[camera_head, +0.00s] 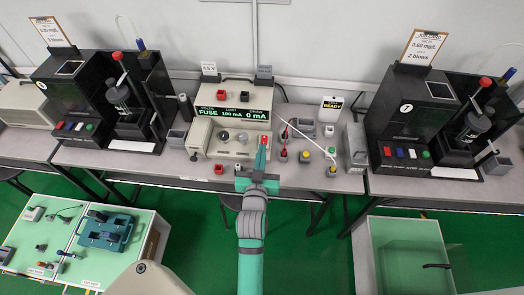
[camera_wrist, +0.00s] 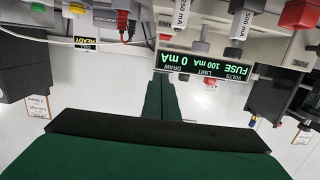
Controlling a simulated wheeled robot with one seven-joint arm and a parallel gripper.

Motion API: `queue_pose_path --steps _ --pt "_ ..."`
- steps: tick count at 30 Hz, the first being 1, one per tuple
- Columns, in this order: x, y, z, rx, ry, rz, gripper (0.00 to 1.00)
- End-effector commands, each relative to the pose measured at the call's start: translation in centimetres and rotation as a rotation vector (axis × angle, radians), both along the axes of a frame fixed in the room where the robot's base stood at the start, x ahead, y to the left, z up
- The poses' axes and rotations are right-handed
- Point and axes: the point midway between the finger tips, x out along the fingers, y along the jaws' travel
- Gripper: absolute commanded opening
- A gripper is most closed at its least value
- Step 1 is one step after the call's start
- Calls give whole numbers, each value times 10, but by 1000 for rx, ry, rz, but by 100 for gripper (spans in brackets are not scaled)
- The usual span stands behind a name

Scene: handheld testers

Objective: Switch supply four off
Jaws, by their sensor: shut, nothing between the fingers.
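A beige bench supply (camera_head: 232,135) stands at the middle of the bench. Its dark display (camera_head: 233,113) reads FUSE, 100 mA and 0 mA in green, and shows inverted in the wrist view (camera_wrist: 232,70). A small card on top (camera_head: 209,69) seems to read 4.5 V, but is too small to be certain. Its front carries round knobs (camera_head: 224,136) and a red part (camera_head: 219,168). My gripper (camera_head: 261,160) is in front of the supply's right side, fingers together and empty. The closed fingers also show in the wrist view (camera_wrist: 164,92). The power switch is not clearly distinguishable.
Black testers stand left (camera_head: 70,105) and right (camera_head: 410,120). Right of the supply are a READY card (camera_head: 331,104), small coloured-top parts (camera_head: 331,165) and a white cable (camera_head: 312,148). A grey box (camera_head: 357,147) stands beyond them.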

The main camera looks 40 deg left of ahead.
Motion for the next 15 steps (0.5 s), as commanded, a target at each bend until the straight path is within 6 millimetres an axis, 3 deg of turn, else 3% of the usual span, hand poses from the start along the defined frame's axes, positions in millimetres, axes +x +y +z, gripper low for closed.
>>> queue_pose_path --steps 15 --pt "72 45 -14 -2 2 0 0"
